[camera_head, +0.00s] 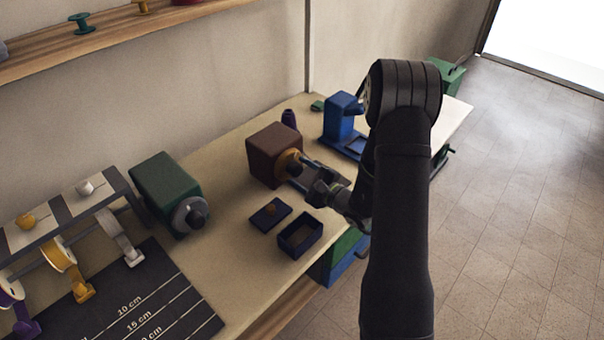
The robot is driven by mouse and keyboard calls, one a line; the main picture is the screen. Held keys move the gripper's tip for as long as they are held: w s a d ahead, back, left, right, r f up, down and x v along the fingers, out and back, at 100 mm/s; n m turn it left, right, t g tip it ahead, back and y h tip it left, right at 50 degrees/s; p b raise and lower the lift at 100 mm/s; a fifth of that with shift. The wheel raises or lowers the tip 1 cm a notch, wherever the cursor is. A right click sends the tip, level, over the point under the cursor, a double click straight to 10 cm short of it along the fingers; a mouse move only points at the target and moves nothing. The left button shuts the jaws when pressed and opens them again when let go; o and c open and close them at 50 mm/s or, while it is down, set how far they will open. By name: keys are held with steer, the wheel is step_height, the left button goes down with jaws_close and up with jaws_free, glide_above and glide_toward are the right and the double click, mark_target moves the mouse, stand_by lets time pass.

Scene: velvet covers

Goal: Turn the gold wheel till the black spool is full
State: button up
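The gold wheel (287,158) is on the front of a dark brown box (267,152) on the bench. My gripper (301,172) is at the wheel, its fingers reaching to the wheel's front face and covering part of it. A dark knob seems to sit at the fingertips, but whether the fingers are closed on it is too small to tell. I cannot make out a black spool; it may be hidden by the box or my arm.
A green box with a grey wheel (165,188) stands to the left. A small open dark blue box (300,237) and its lid (270,215) lie in front. A blue press-like machine (341,118) stands behind right. Ribbon rolls (60,254) and a dark measuring mat (150,295) are at left.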

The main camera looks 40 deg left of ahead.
steer(key=c, duration=0.8)
steer(key=shift+o, duration=0.2)
steer(key=shift+m, duration=0.3)
steer(key=m, duration=0.4)
steer(key=shift+m, duration=0.4)
steer(key=m, duration=1.2)
steer(key=shift+m, duration=0.4)
steer(key=m, duration=0.6)
steer(key=shift+m, duration=0.3)
